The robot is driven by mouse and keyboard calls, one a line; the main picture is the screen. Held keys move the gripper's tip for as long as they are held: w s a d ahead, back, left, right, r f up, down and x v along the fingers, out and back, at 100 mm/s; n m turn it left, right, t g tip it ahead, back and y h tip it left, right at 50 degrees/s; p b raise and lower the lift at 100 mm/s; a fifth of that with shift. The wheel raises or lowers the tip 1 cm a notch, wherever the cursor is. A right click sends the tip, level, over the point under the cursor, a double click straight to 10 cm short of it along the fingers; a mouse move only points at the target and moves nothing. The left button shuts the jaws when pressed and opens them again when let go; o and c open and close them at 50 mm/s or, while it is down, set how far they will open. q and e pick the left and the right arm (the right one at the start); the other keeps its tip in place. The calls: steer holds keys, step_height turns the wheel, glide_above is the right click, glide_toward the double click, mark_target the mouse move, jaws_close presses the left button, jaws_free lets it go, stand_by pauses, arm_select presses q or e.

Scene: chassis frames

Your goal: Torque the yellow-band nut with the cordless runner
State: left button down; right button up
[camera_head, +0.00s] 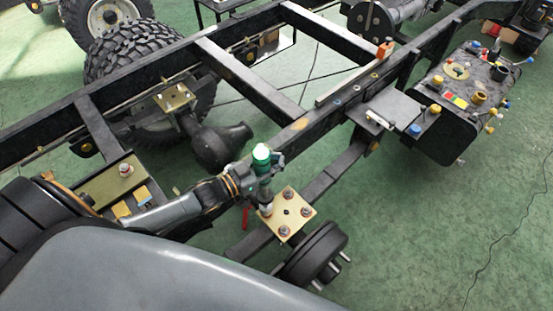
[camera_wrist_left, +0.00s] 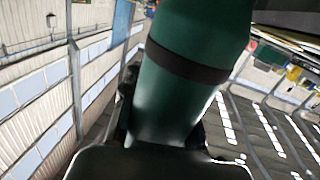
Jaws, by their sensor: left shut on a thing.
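The cordless runner is a green tool (camera_head: 261,153) with a bright, lit top, held upright over the chassis. My left gripper (camera_head: 267,171) is shut around its body. The green body with a dark band fills the middle of the left wrist view (camera_wrist_left: 185,75). The runner's socket end (camera_head: 266,208) points down at the left corner of a brass-coloured plate (camera_head: 301,207). Nuts show at the other corners: top (camera_head: 288,194), right (camera_head: 306,212) and bottom (camera_head: 284,232). The left corner's nut is hidden by the socket, so contact and any yellow band cannot be told. My right gripper is not in view.
A dark hub (camera_head: 312,253) with studs sits below the plate. The black frame rail (camera_head: 320,123) runs just behind the runner. A tray (camera_head: 100,190) with a fastener lies at left. A black box (camera_head: 440,125) with coloured fittings stands at right. The green floor at lower right is mostly clear.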

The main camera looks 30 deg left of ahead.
arm_select(q)
steer(key=shift+w+r, duration=0.1)
steer(key=shift+r, duration=0.45)
step_height(320, 180, up, 5)
steer(key=p, duration=0.5)
